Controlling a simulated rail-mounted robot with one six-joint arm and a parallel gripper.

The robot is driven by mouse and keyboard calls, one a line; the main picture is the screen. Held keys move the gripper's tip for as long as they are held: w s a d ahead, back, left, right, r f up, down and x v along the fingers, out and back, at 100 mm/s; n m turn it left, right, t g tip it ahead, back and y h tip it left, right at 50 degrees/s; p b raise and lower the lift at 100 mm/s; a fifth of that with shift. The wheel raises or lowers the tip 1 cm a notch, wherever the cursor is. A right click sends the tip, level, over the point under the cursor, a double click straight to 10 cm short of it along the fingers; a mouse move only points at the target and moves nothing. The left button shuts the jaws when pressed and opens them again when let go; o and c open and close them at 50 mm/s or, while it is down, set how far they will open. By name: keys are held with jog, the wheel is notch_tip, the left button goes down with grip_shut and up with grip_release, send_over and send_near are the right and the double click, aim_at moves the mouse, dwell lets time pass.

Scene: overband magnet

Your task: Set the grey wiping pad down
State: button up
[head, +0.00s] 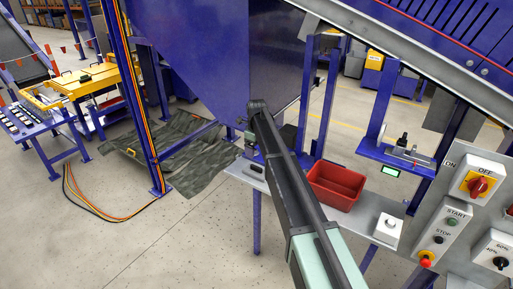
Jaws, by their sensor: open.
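My arm reaches up from the bottom of the head view to the bench, and its dark end is in front of the blue hopper. What appears to be my gripper (249,144) is small and partly hidden behind the arm, low over the left end of the grey bench. It is open. A small pale object (256,168) lies on the bench top just below it. It may be the grey wiping pad, but it is too small to be sure. I cannot tell whether the gripper touches it.
A red bin (336,184) stands on the bench (372,207) right of my arm. A white box with a round button (388,227) is at the bench's right end. The control panel (455,225) is at the right. A camouflage sheet (178,152) lies on the floor at left.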

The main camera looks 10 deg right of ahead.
jog(key=s+d+n, duration=0.1)
jog(key=s+n, duration=2.5)
jog(key=s, duration=1.5)
jog(key=shift+s+n, duration=0.2)
jog(key=shift+n, duration=0.2)
